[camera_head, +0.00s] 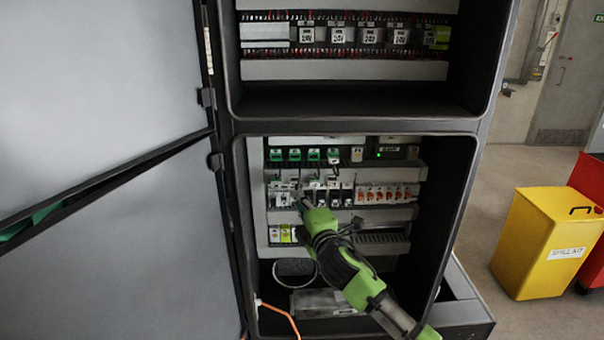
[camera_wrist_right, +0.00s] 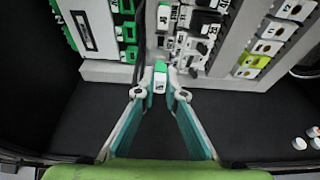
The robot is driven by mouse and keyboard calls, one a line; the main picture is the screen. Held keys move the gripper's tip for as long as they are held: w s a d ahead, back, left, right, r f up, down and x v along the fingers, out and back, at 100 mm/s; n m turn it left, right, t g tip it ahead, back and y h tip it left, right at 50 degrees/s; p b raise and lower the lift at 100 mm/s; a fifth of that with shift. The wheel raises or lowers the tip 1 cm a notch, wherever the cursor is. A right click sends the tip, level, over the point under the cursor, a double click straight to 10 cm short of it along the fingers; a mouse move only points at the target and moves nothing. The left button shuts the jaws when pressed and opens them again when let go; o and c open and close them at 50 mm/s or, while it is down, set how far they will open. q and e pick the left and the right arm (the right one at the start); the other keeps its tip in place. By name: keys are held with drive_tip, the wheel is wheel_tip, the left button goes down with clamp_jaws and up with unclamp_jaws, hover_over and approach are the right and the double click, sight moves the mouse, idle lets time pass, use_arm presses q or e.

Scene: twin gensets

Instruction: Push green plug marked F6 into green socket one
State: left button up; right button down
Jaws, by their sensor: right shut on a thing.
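My right gripper (camera_head: 301,203) reaches up from the lower right into the lower bay of the open cabinet. In the right wrist view its two fingers (camera_wrist_right: 160,92) are shut on a small green and white plug (camera_wrist_right: 160,74). The marking on this plug is too small to read. A row of green sockets (camera_head: 295,155) runs along the top left of the bay, above the gripper in the head view. Green sockets also show at the upper left of the wrist view (camera_wrist_right: 126,32), apart from the plug. I cannot tell which socket is one. My left gripper is not in view.
Orange-marked breakers (camera_head: 388,194) sit right of the gripper, and yellow-green terminals (camera_head: 280,234) lie below left. An orange cable (camera_head: 282,314) hangs at the bay's bottom. The cabinet door (camera_head: 115,240) stands open at left. A yellow spill-kit bin (camera_head: 545,243) stands at right.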

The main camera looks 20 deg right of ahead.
drive_tip(key=w+a+r+p, duration=0.1)
drive_tip(key=a+r+p, duration=0.3)
drive_tip(key=a+r, duration=0.1)
drive_tip(key=shift+w+a+r+p, duration=0.15)
drive_tip(key=shift+w+r+p, duration=0.15)
drive_tip(key=shift+r, duration=0.3)
idle(0.3)
drive_tip(key=shift+w, duration=0.1)
drive_tip(key=shift+w+d+b, duration=0.3)
drive_tip(key=shift+w, duration=0.75)
drive_tip(key=shift+w+d+b, duration=0.35)
drive_tip(key=shift+w, duration=0.65)
drive_tip(key=shift+w+d+b, duration=0.3)
drive_tip(key=shift+w, duration=0.75)
drive_tip(key=shift+w+d+b, duration=0.2)
drive_tip(key=shift+w+b, duration=0.1)
drive_tip(key=shift+w, duration=0.4)
drive_tip(key=shift+w+d+b, duration=0.2)
drive_tip(key=shift+w+b, duration=0.05)
drive_tip(key=shift+w, duration=0.4)
idle(0.5)
drive_tip(key=c, duration=2)
unclamp_jaws()
